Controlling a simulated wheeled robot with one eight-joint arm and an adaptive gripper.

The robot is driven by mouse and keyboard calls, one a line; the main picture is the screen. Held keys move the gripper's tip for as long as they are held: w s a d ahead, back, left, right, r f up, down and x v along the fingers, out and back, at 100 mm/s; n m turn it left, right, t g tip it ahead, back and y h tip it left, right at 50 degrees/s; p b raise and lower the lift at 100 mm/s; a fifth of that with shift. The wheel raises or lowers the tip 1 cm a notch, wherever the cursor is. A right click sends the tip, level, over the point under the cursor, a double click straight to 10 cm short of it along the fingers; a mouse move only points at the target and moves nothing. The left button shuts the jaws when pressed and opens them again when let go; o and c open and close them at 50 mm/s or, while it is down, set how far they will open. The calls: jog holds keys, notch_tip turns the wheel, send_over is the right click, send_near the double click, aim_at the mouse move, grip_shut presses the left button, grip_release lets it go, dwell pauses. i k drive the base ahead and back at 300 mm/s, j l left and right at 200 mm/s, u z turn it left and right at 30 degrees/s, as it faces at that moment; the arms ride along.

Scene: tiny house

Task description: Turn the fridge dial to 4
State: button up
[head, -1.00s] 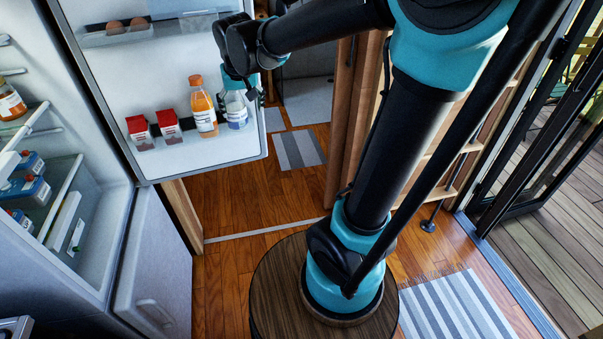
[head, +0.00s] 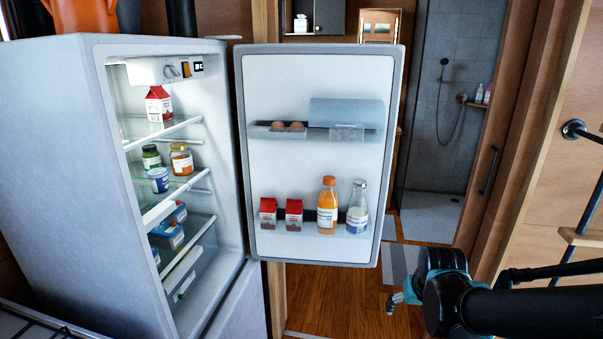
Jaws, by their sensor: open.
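The fridge (head: 80,170) stands at the left with its door (head: 320,180) wide open. The fridge dial (head: 171,72) is a small round knob on the white control panel at the top inside the fridge. Its number setting is too small to read. My gripper (head: 393,299) is at the lower right, below and to the right of the open door, well away from the dial. It is open and holds nothing that I can see. Part of it is hidden behind its own wrist.
A milk carton (head: 158,104) stands on the top shelf below the panel. Jars fill the shelf beneath. Door racks hold eggs, two small cartons, an orange bottle (head: 327,205) and a clear bottle (head: 357,207). The doorway to the shower (head: 435,120) is behind. Open wooden floor shows below the door.

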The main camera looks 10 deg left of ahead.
aim_at(171, 72)
jog(key=u, duration=1.45)
